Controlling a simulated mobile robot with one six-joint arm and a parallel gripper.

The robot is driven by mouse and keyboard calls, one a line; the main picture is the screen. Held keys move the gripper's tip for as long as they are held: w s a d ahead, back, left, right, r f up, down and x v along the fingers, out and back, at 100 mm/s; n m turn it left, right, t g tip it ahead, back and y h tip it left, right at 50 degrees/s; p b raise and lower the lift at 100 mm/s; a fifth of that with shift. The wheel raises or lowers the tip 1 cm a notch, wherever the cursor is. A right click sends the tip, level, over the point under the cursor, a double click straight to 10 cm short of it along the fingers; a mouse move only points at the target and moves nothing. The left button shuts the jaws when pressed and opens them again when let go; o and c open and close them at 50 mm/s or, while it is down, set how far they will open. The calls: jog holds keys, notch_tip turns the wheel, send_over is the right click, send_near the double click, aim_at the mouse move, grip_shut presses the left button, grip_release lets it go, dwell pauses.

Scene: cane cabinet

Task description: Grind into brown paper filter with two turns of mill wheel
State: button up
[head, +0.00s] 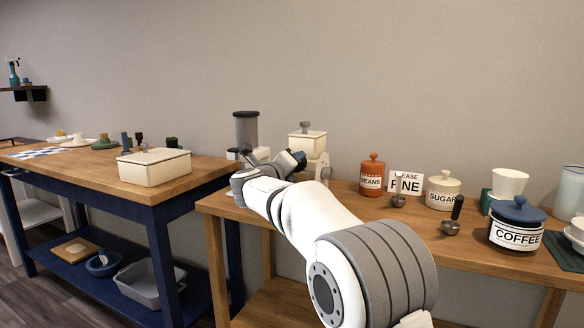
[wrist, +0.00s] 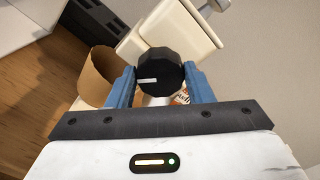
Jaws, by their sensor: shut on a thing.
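A cream mill (head: 307,143) with a small lidded top stands at the left end of the wooden counter. In the wrist view its cream body (wrist: 165,35) fills the top middle. A round black wheel (wrist: 161,72) with a white mark sits on its front. My gripper (wrist: 160,82) has its blue fingers on either side of this wheel and is shut on it. In the head view my gripper (head: 299,158) is in front of the mill. The brown paper filter (wrist: 96,76) stands open below the mill, left of the wheel. It is hidden in the head view.
A grey-topped appliance (head: 246,130) stands left of the mill. An orange beans jar (head: 372,178), a sign (head: 405,184), a sugar jar (head: 442,190) and a blue-lidded coffee jar (head: 516,227) stand to the right. Scoops (head: 450,228) lie among them.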

jog(key=shift+f, duration=0.15)
jog(key=o, duration=1)
jog(key=p+v, duration=0.1)
jog(key=v, duration=0.6)
jog(key=shift+s+a, duration=0.15)
jog(key=shift+s, duration=0.2)
